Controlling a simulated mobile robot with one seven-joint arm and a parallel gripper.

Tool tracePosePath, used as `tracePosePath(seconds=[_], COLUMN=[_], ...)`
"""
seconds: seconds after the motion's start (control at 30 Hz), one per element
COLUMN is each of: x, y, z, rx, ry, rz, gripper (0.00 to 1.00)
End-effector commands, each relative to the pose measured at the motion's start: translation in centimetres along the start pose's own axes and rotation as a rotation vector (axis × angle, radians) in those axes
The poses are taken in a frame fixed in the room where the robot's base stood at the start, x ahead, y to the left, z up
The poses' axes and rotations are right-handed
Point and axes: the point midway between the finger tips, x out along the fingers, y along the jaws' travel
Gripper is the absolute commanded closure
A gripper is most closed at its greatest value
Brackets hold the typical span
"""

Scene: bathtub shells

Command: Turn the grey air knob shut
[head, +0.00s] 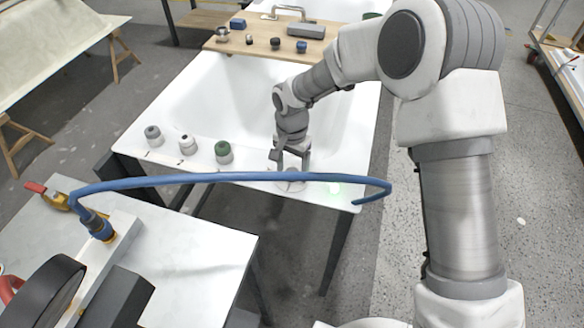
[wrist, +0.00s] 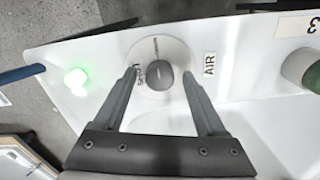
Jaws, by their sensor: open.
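The grey air knob (wrist: 158,78) sits on a round white dial plate (wrist: 150,50) with small markings, beside an "AIR" label (wrist: 209,65). The markings are too small to read surely. My gripper (wrist: 160,74) is open, with one finger on each side of the knob. Small gaps seem to show between fingers and knob; I cannot tell whether either touches. In the head view my gripper (head: 290,160) points down at the tub's near rim, over the dial plate (head: 291,186). The knob itself is hidden there by the gripper and a hose.
A blue hose (head: 250,178) arches across in front of my gripper in the head view. A green light (wrist: 76,80) glows on the rim left of the knob in the wrist view. A green-topped knob (head: 223,152) and two greyish knobs (head: 186,144) stand along the rim to the left.

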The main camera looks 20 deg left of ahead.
Motion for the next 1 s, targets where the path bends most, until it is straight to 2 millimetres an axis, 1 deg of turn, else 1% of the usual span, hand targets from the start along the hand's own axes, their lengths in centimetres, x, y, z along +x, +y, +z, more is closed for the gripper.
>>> tracePosePath(seconds=[0.07, 0.1, 0.17, 0.2, 0.37, 0.4, 0.5, 0.77, 1.0], x=[-0.01, -0.01, -0.02, -0.03, -0.04, -0.04, -0.05, -0.06, -0.06], y=[0.0, 0.01, 0.01, 0.0, 0.0, 0.0, 0.0, 0.0, 0.0], z=[0.0, 0.01, 0.0, 0.0, 0.0, 0.0, 0.0, 0.0, -0.02], rx=[0.0, 0.0, 0.0, 0.0, 0.0, 0.0, 0.0, -0.014, -0.106], ry=[0.0, 0.0, 0.0, 0.0, 0.0, 0.0, 0.0, 0.0, 0.0], rz=[0.0, 0.0, 0.0, 0.0, 0.0, 0.0, 0.0, 0.0, 0.0], gripper=[0.26, 0.3, 0.41, 0.48, 0.77, 0.84, 1.0, 1.0, 1.0])
